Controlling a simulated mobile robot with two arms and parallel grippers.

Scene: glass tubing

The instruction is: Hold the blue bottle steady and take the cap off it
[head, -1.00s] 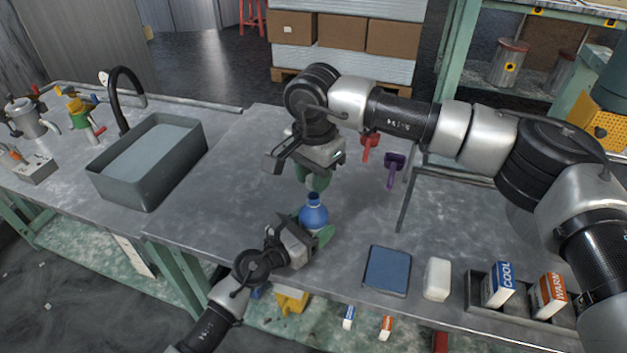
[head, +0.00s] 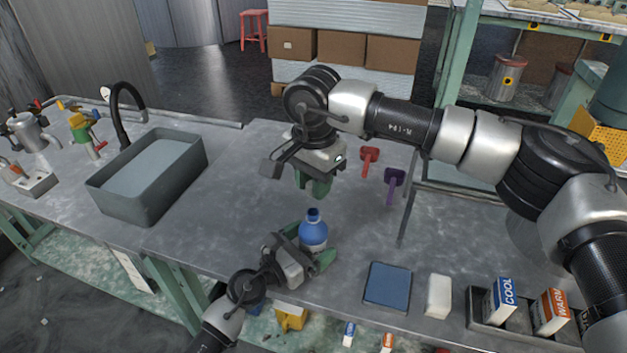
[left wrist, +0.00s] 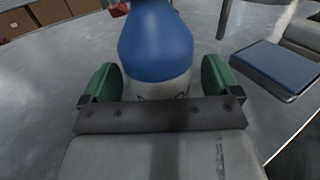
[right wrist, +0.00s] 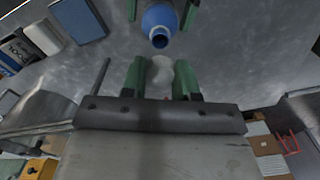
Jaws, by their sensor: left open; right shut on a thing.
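The blue bottle (head: 313,232) stands upright on the bench with its dark mouth uncovered; the mouth also shows in the right wrist view (right wrist: 160,38). My left gripper (head: 307,247) is open around the bottle's lower body. In the left wrist view, its green fingers stand on either side of the bottle (left wrist: 157,50) with gaps. My right gripper (head: 314,187) is above the bottle, pointing down and apart from it. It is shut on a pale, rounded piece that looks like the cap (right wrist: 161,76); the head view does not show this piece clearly.
A blue pad (head: 387,285) and a white block (head: 438,296) lie right of the bottle. Red (head: 369,160) and purple (head: 393,186) clamps stand behind. A sink basin (head: 150,180) is left; bench between is clear.

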